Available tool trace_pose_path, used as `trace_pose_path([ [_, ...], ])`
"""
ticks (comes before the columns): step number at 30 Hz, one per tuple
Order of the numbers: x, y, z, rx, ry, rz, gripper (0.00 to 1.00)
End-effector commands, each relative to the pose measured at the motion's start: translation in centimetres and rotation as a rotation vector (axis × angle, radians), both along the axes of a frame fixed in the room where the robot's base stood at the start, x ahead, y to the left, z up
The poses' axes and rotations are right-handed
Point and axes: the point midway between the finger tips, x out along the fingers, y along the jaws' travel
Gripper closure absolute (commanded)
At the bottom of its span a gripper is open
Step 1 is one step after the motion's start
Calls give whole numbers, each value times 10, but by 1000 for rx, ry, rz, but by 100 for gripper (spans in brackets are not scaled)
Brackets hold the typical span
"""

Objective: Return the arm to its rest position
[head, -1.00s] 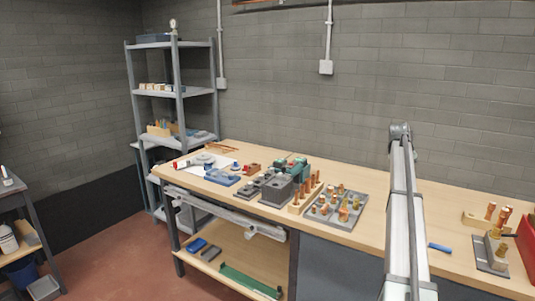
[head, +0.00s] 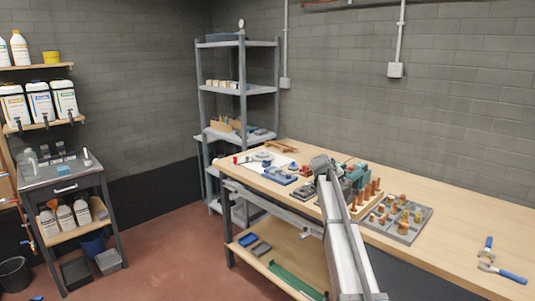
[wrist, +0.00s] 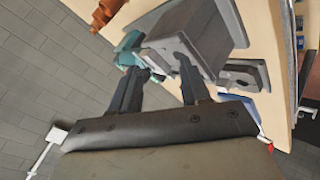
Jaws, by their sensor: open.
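My arm (head: 345,240) rises from the bottom of the head view and ends in front of the workbench, over the grey block area. Its gripper is not clearly visible in that view. In the wrist view my gripper (wrist: 162,67) shows two dark fingers spread apart, with nothing visibly held. A grey block (wrist: 185,42) appears beyond the fingertips; I cannot tell the exact gap between them.
The wooden workbench (head: 465,237) carries a grey tray of copper and brass fittings (head: 418,231), a blue part (head: 280,177) and blue-handled pliers (head: 503,273). A grey shelf unit (head: 238,88) stands behind its left end. Red floor (head: 175,240) is open at left.

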Motion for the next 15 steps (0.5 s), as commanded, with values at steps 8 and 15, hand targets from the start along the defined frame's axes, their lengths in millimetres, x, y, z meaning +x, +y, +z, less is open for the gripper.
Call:
trace_pose_path([
  [8, -18, 136, -53, -29, -39, 165, 54],
  [15, -63, 157, -158, 23, 55, 175, 54],
])
